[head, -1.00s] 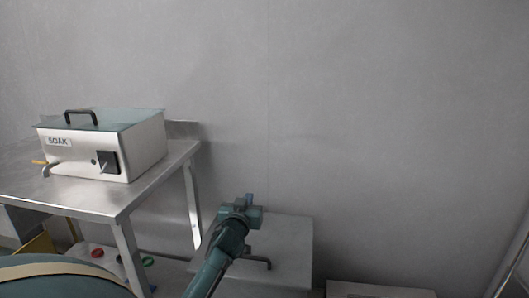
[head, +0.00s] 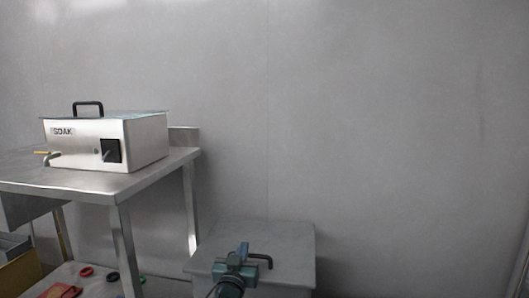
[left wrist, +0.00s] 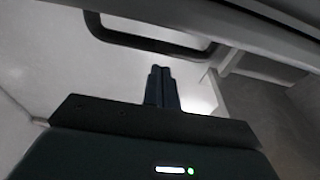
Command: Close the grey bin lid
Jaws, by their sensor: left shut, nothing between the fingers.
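The grey bin lid (head: 292,238) is at the bottom centre of the head view, near the wall. It looks roughly flat over the bin (head: 203,284); I cannot tell whether it is fully seated. Its dark bar handle (head: 265,257) shows just right of my left gripper (head: 241,250). The gripper is shut and empty, and hides part of the lid. In the left wrist view the closed fingers (left wrist: 161,86) point toward the handle (left wrist: 150,41), apart from it in the picture. I cannot tell whether the gripper touches the lid. My right gripper is out of view.
A steel table (head: 150,181) stands at left with a metal box labelled SOAK (head: 140,140) on it. Below it are several coloured rings (head: 112,277) and a yellow container (head: 20,275). A grey wall (head: 380,130) closes off the back.

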